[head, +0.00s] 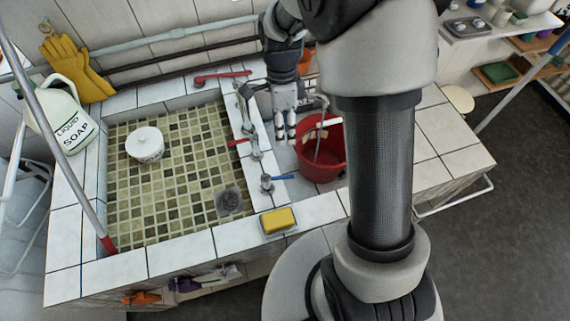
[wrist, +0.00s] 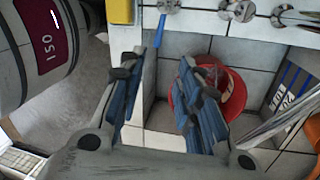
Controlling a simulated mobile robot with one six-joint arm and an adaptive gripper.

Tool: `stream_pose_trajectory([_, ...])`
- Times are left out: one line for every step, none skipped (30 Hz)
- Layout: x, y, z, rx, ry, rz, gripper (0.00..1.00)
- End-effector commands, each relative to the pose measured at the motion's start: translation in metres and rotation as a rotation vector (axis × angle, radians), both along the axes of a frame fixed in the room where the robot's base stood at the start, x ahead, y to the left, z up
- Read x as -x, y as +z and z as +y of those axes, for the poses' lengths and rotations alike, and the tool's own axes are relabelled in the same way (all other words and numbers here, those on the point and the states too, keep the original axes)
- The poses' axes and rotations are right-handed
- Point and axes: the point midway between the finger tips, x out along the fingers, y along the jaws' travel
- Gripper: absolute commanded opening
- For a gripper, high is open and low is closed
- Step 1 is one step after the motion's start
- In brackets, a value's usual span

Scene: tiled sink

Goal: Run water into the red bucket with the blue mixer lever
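The red bucket (head: 329,166) stands in the narrow tiled bay right of the divider in the head view. A grey tube-like part reaches down over its opening; I cannot make out water. In the wrist view the bucket (wrist: 240,96) is partly hidden behind my right finger. The blue mixer lever (head: 282,177) sits on a metal tap body on the divider, near the front, pointing right. It also shows in the wrist view (wrist: 160,30), above and between the fingers. My gripper (head: 286,137) hangs left of the bucket and behind the lever, open and empty, apart from both.
A yellow sponge (head: 278,220) lies on the front rim near the lever. Red levers (head: 221,77) sit further back on the divider. A soap jug (head: 62,115) stands at left.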

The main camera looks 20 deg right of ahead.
Motion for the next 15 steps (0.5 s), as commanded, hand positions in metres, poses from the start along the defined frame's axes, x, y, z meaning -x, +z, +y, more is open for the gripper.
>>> stream_pose_trajectory([0.002,-0.009,0.000,-0.001,0.001,0.005,0.32])
stream_pose_trajectory([0.004,-0.014,0.001,-0.001,0.001,0.005,0.32])
stream_pose_trajectory([0.005,-0.022,0.001,-0.001,0.001,0.006,0.32])
stream_pose_trajectory([0.007,-0.028,0.001,-0.001,0.001,0.006,0.32])
stream_pose_trajectory([0.008,-0.035,0.002,-0.001,0.001,0.005,0.32])
stream_pose_trajectory([0.009,-0.044,0.002,-0.001,0.001,0.006,0.32])
stream_pose_trajectory([0.011,-0.051,0.002,-0.001,0.001,0.006,0.32])
stream_pose_trajectory([0.012,-0.057,0.002,-0.002,0.002,0.006,0.32])
stream_pose_trajectory([0.013,-0.066,0.003,-0.001,0.002,0.005,0.32])
stream_pose_trajectory([0.015,-0.073,0.003,-0.001,0.002,0.005,0.32])
stream_pose_trajectory([0.016,-0.079,0.003,-0.001,0.002,0.005,0.32])
stream_pose_trajectory([0.018,-0.088,0.004,-0.001,0.002,0.005,0.32])
stream_pose_trajectory([0.019,-0.094,0.004,-0.001,0.002,0.005,0.32])
stream_pose_trajectory([0.021,-0.101,0.004,-0.001,0.002,0.005,0.32])
stream_pose_trajectory([0.022,-0.109,0.004,-0.001,0.003,0.004,0.32])
